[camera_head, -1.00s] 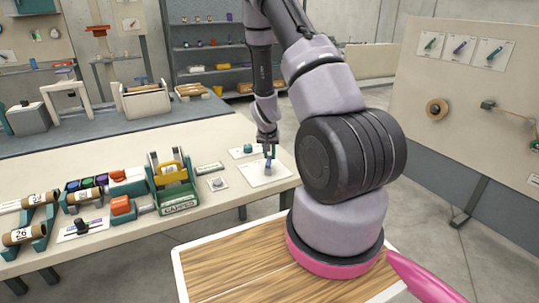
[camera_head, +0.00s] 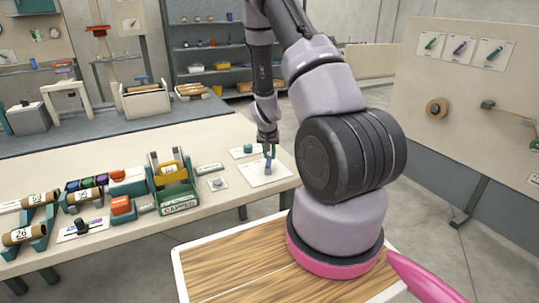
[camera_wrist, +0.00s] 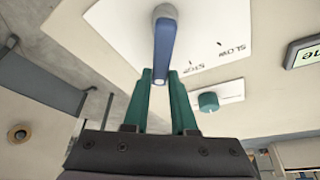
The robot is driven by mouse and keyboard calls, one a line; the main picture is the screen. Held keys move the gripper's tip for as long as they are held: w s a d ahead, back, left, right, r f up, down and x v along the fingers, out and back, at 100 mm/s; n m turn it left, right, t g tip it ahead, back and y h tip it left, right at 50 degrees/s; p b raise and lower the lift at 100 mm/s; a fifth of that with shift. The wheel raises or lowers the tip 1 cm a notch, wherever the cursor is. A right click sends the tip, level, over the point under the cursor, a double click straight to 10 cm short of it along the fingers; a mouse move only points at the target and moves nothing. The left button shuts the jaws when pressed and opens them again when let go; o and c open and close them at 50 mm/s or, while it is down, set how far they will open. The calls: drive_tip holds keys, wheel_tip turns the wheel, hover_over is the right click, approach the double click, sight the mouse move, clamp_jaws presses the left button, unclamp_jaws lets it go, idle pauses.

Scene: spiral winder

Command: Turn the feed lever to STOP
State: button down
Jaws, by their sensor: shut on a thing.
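The feed lever is a blue bar on a grey round hub, standing on a white plate (camera_head: 257,178). In the wrist view the lever (camera_wrist: 165,45) runs from its hub at the top down to between my teal fingers. My gripper (camera_wrist: 160,84) is shut on the lever's free end. The plate (camera_wrist: 115,22) bears the upside-down words STOP and SLOW to the right of the lever. The lever lies left of the STOP mark in this view; anything printed under the lever or fingers is hidden. In the head view my gripper (camera_head: 269,152) is small above the lever (camera_head: 267,168).
A teal knob (camera_wrist: 208,101) on its own white plate is close by; it also shows in the head view (camera_head: 248,149). A button on a small plate (camera_head: 217,183) and a green rack (camera_head: 175,190) stand left. The table's right edge is near the lever plate.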

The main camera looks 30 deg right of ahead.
sight(268, 163)
idle(0.5)
drive_tip(key=n, duration=0.1)
drive_tip(key=a+n+y, duration=0.1)
drive_tip(key=shift+w+n+t, duration=0.25)
drive_tip(key=shift+n+t, duration=0.05)
drive_tip(key=shift+n, duration=0.1)
drive_tip(key=shift+w+a+n+y, duration=0.1)
drive_tip(key=shift+a+n+y, duration=0.3)
drive_tip(key=shift+n, duration=0.6)
drive_tip(key=shift+w+a+n+y, duration=0.1)
drive_tip(key=shift+a+n+y, duration=0.25)
drive_tip(key=shift+n, duration=0.65)
drive_tip(key=c, duration=0.7)
unclamp_jaws()
drive_tip(key=shift+s+r, duration=0.1)
drive_tip(key=v, duration=1)
drive_tip(key=shift+s+r, duration=0.25)
